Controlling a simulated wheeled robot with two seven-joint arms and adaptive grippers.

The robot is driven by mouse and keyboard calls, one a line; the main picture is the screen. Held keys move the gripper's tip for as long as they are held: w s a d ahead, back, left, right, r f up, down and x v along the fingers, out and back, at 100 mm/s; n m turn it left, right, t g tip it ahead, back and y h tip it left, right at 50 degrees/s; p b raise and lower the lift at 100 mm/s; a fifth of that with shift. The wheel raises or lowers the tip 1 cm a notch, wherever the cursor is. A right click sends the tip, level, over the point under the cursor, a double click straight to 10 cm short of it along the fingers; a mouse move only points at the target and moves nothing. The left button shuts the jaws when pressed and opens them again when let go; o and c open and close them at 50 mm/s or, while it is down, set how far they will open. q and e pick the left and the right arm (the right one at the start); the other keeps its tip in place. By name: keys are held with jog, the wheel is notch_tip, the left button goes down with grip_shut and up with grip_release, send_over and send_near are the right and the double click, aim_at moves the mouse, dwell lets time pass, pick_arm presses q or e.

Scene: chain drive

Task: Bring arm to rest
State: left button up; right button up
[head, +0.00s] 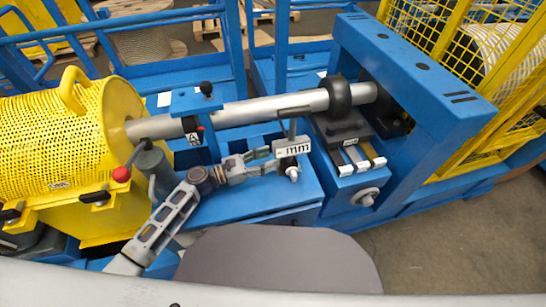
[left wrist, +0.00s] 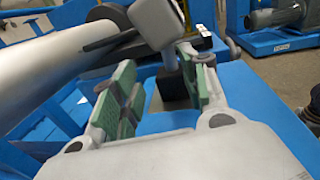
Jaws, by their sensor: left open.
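My left arm (head: 170,212) reaches in from the lower left over the blue machine bed. Its gripper (head: 268,160) is open, with green pads on the fingers. In the left wrist view the gripper (left wrist: 160,92) shows a clear gap between its pads. A grey gauge marked "mm" (head: 292,147) stands just beyond the fingertips. A grey block with a dark bar, probably that gauge, shows past the fingers in the left wrist view (left wrist: 158,22). I cannot tell whether the fingers touch it. My right gripper is not in view.
A silver shaft (head: 250,112) runs from the yellow perforated guard (head: 60,135) to a black collar (head: 338,97) by the blue frame (head: 415,60). Bare floor (head: 470,240) lies at right.

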pick_arm(q)
jog(key=shift+s+a, duration=0.25)
jog(key=shift+a, duration=0.25)
jog(key=shift+s, duration=0.1)
dwell(0.4)
